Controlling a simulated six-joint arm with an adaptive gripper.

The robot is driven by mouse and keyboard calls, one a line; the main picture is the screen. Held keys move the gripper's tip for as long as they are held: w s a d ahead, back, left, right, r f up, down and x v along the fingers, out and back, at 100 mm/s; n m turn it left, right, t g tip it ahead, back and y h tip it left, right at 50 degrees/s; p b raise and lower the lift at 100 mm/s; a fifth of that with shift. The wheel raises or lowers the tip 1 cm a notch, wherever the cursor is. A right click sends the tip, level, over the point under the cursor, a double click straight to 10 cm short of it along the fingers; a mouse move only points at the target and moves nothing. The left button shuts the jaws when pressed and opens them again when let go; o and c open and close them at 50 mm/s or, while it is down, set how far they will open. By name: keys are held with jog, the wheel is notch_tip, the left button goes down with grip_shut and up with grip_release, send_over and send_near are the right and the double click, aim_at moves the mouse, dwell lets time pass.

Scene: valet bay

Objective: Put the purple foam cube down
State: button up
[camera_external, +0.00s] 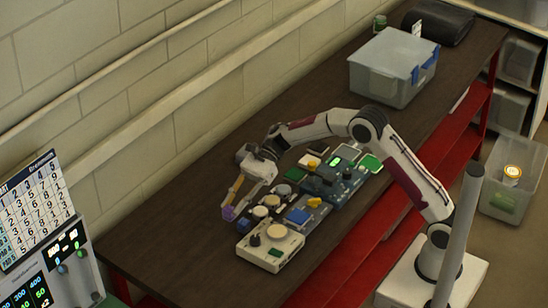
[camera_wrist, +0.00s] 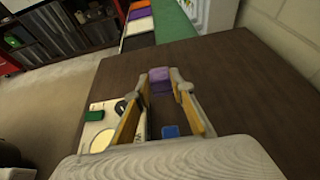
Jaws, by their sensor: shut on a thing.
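The purple foam cube (camera_external: 228,213) is between the fingertips of my gripper (camera_external: 232,206), at the wall side of the row of control modules on the dark table (camera_external: 165,235). In the wrist view the cube (camera_wrist: 160,76) sits between the two fingertips (camera_wrist: 162,86), with bare brown tabletop around and beyond it. My gripper is shut on it and points down at a tilt. The cube is close to the tabletop; I cannot tell whether it touches.
A cream module with a black knob (camera_external: 270,246) is just right of the cube, with several button and switch modules behind it. A lidded grey bin (camera_external: 392,75) stands at the far end. The table's left part is clear. A display panel (camera_external: 50,275) stands at lower left.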

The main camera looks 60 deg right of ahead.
jog(key=w+d+m+t+h, duration=0.2)
jog(key=w+d+m+t, duration=0.2)
jog(key=w+d, duration=0.5)
jog(key=w+d+m+t+h, duration=0.1)
jog(key=w+d+m+t, duration=0.3)
jog(key=w+d, duration=0.5)
jog(key=d+t, duration=0.1)
jog(key=d, duration=0.5)
jog(key=shift+w+r+m+h, duration=0.15)
jog(key=shift+w+m+h, duration=0.25)
jog(key=shift+f, duration=3.15)
jog(key=shift+f, duration=1.85)
jog(key=shift+f, duration=0.1)
